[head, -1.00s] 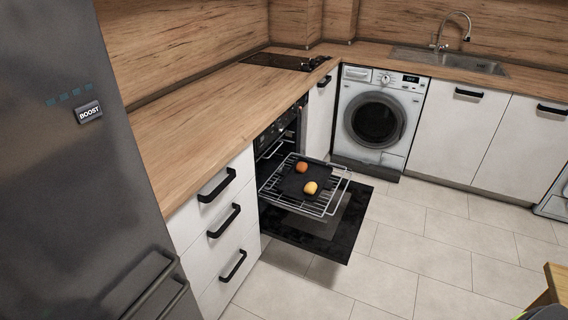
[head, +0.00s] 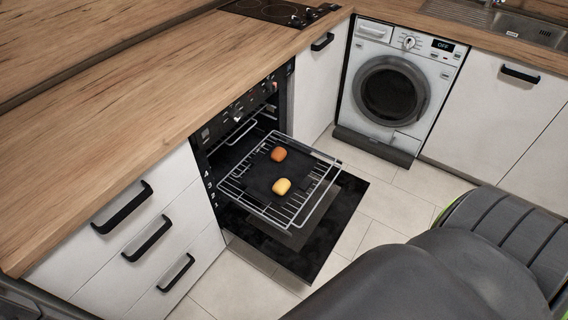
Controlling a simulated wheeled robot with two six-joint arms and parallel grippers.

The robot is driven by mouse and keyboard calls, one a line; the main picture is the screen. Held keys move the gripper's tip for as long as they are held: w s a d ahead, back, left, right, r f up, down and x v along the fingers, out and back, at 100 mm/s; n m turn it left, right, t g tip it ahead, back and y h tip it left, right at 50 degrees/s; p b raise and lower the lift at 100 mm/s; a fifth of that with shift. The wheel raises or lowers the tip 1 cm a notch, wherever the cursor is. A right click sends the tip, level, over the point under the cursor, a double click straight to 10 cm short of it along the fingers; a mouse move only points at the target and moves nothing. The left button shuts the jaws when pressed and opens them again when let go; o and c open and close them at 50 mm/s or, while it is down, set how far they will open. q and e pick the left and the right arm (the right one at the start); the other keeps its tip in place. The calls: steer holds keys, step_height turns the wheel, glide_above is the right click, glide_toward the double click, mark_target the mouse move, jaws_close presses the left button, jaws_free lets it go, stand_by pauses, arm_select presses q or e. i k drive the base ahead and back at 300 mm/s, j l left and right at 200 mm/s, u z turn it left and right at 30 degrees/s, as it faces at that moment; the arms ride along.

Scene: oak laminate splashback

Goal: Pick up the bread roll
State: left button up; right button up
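Two small rounded items lie apart on a dark tray (head: 258,172) on the pulled-out oven rack (head: 318,188). One is orange-brown (head: 278,154), farther back. The other is yellow-tan (head: 281,186), nearer the rack's front. They are too small for me to tell for sure which is the bread roll. Nothing touches either from above. Neither of my grippers is in view. Only dark grey links of one of my arms fill the lower right.
The open oven door (head: 300,245) lies low beneath the rack. A wooden counter (head: 150,110) runs above the white drawers (head: 140,245) on the left. A washing machine (head: 400,85) stands behind to the right. Floor tiles (head: 375,215) show beside the door.

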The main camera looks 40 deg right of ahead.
mark_target(282, 186)
steer(key=l+u, duration=0.2)
steer(key=l, duration=0.65)
steer(key=l+u, duration=0.25)
steer(key=l, duration=0.6)
steer(key=k+l+u, duration=0.2)
steer(key=l, duration=0.6)
steer(key=i, duration=0.05)
